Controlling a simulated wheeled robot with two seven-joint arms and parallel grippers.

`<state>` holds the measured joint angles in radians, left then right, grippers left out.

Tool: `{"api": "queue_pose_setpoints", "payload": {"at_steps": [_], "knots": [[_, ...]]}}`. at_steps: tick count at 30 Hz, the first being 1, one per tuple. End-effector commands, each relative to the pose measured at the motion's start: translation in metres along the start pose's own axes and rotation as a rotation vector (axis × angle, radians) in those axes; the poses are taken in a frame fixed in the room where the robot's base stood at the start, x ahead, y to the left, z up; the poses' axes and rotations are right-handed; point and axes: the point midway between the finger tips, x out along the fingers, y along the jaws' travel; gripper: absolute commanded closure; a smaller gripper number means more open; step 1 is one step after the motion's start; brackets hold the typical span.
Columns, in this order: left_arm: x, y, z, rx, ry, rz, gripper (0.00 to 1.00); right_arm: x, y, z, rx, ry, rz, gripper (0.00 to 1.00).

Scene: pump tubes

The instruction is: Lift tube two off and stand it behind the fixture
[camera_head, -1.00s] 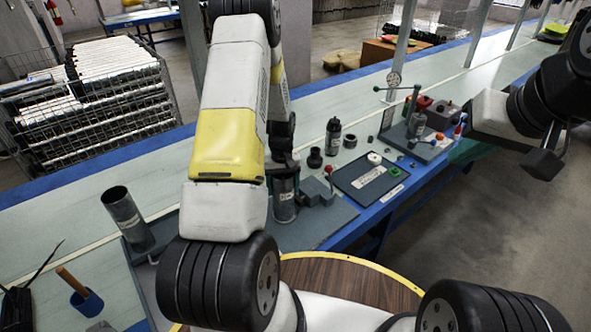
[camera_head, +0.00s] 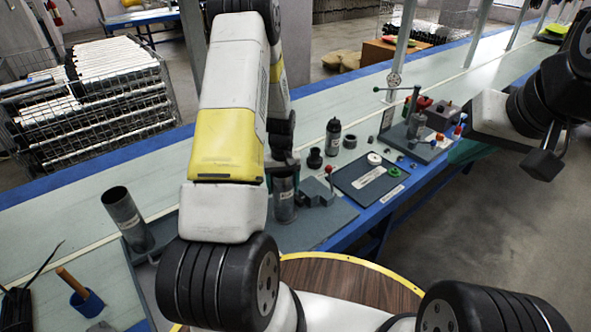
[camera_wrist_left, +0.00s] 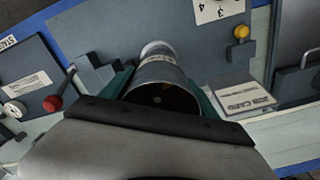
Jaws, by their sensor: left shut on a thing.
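A grey metal tube (camera_head: 284,201) with a pale label stands upright at the grey fixture plate (camera_head: 322,226). My left gripper (camera_head: 283,163) is at its top, partly hidden by my forearm. In the left wrist view the green fingers (camera_wrist_left: 163,92) are shut on either side of the tube (camera_wrist_left: 166,72), whose open end faces the camera. I cannot tell whether its base touches the plate, nor read its number. A clamp with a red knob (camera_head: 328,170) is beside it. My right gripper (camera_head: 543,163) hangs dark at the upper right, away from the fixture; its jaws are unclear.
Another grey tube (camera_head: 123,212) stands at the left. A black bottle (camera_head: 333,137) and a dark ring (camera_head: 315,158) are behind the fixture. A dark tray (camera_head: 352,190) with white and green round parts lies to the right.

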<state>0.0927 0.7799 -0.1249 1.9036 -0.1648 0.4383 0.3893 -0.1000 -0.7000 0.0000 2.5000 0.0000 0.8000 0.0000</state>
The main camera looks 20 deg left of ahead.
Motion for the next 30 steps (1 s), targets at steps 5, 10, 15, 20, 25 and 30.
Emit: {"api": "queue_pose_setpoints", "payload": {"at_steps": [5, 10, 15, 20, 25, 30], "knots": [[-0.004, 0.000, -0.001, 0.000, 0.001, 0.000, 0.89, 0.000, 0.000, 0.000, 0.000, 0.000, 0.000, 1.00], [-0.005, 0.000, 0.000, 0.000, 0.001, 0.000, 0.89, 0.000, 0.000, 0.000, 0.000, 0.000, 0.000, 1.00], [-0.005, 0.000, 0.000, 0.000, 0.001, 0.000, 0.89, 0.000, 0.000, 0.000, 0.000, 0.000, 0.000, 1.00], [-0.011, 0.000, -0.001, 0.000, 0.001, 0.000, 0.89, 0.000, 0.000, 0.000, 0.000, 0.000, 0.000, 1.00], [-0.020, 0.000, -0.001, 0.000, 0.003, 0.001, 0.89, 0.000, 0.000, 0.000, 0.000, 0.000, 0.000, 1.00], [-0.028, 0.000, -0.001, 0.000, 0.001, 0.000, 0.89, 0.000, 0.000, 0.000, 0.000, 0.000, 0.000, 1.00]]}}
